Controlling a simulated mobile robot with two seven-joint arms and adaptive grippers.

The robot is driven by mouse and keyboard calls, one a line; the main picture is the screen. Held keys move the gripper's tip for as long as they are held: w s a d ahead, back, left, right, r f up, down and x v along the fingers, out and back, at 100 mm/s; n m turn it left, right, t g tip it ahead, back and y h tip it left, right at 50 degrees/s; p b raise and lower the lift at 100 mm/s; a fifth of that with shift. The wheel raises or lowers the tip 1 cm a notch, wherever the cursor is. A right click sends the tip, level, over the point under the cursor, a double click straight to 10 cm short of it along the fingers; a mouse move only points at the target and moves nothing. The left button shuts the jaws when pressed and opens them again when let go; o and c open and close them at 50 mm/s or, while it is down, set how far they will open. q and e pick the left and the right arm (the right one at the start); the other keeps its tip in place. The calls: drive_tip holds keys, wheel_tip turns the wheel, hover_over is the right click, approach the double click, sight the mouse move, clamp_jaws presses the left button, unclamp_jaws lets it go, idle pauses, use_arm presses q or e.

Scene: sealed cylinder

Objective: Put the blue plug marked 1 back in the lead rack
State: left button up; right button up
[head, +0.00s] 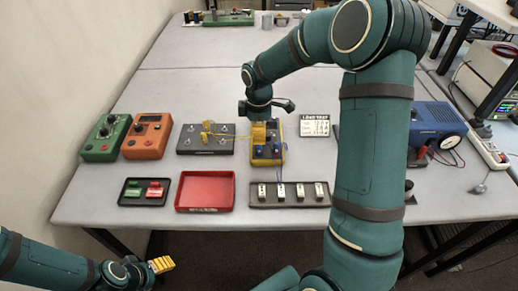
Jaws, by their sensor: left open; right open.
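The blue plugs (276,149) are small shapes on the yellow device with a dark face (268,160). Their numbers are too small to read. My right gripper (259,139) is open, over the device's upper part, with its yellow fingers close to the plugs; I cannot tell whether they touch. Thin leads run from the device towards a black rack (290,204) in front, which carries several white numbered blocks. I take it for the lead rack. My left gripper (164,265) is open and empty, off the table's front edge at lower left.
A sign (315,125) stands behind the rack. A grey board (207,146) with yellow parts, an orange meter (147,136) and a green meter (107,138) stand to the left. A red tray (205,208) lies in front. A blue power unit (437,124) is right of my arm.

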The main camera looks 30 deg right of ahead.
sight(259, 148)
wheel_tip(259, 148, down, 7)
drive_tip(key=b, duration=0.4)
drive_tip(key=shift+r, duration=0.1)
drive_tip(key=shift+f+b, duration=0.6)
idle(0.6)
clamp_jaws()
drive_tip(key=shift+r+p, duration=0.15)
drive_tip(key=shift+p, duration=0.15)
